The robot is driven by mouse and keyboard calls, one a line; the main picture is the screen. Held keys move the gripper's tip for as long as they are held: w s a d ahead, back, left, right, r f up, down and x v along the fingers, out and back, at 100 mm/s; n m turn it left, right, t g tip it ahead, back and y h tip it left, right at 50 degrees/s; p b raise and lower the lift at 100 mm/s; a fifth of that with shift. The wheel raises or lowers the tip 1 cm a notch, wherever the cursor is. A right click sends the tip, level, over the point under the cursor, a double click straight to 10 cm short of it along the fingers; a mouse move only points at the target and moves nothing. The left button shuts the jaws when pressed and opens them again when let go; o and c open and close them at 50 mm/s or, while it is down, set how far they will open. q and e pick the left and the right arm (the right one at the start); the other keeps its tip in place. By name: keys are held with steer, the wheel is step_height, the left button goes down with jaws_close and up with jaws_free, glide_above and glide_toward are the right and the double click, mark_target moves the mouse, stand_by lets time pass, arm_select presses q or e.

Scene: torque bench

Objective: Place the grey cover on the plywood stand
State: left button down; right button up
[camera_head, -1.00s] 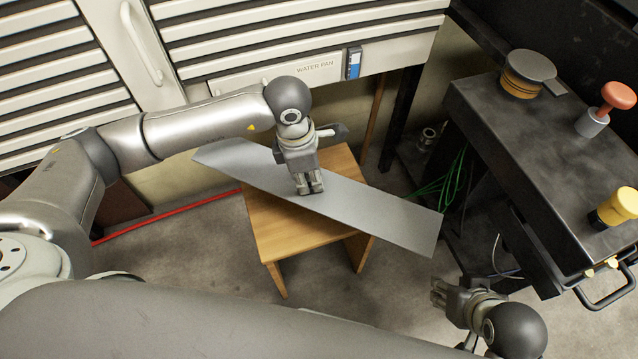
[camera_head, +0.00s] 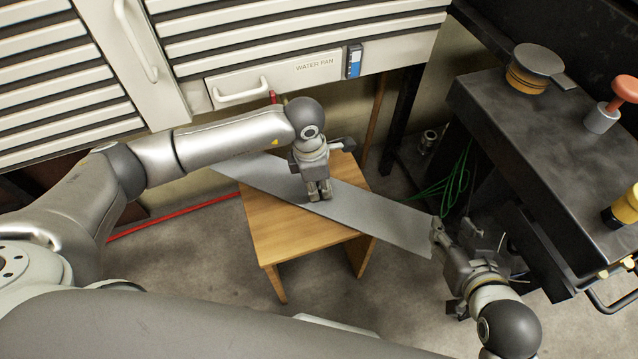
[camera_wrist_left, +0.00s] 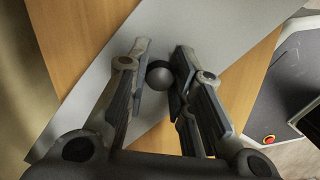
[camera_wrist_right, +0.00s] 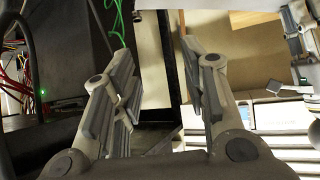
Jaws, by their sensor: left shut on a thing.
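The grey cover (camera_head: 382,218) is a long flat panel lying diagonally across the top of the plywood stand (camera_head: 285,232), overhanging at both ends. I cannot tell whether it rests on the stand or hangs just above it. My left gripper (camera_head: 320,192) points down at the cover's middle and is shut on its round grey knob (camera_wrist_left: 160,76). The cover (camera_wrist_left: 185,25) and the stand (camera_wrist_left: 75,35) also show in the left wrist view. My right gripper (camera_head: 438,236) is beside the cover's right end; its fingers (camera_wrist_right: 165,95) are spread, with nothing clearly between them.
A dark metal bench (camera_head: 555,150) stands at the right, with an orange-banded round part (camera_head: 530,72) and a red-topped knob (camera_head: 624,90) on it. Green cables (camera_head: 450,185) hang beside it. White cabinets (camera_head: 290,75) close off the back. Floor in front of the stand is clear.

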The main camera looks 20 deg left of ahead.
arm_select(q)
steer(key=shift+f, duration=0.1)
steer(key=c, duration=1.3)
jaws_free()
steer(key=shift+o, duration=0.2)
arm_select(e)
steer(key=shift+w+a+r, duration=0.1)
steer(key=shift+w+r, duration=0.15)
steer(key=shift+r, duration=0.05)
steer(key=shift+s, duration=0.1)
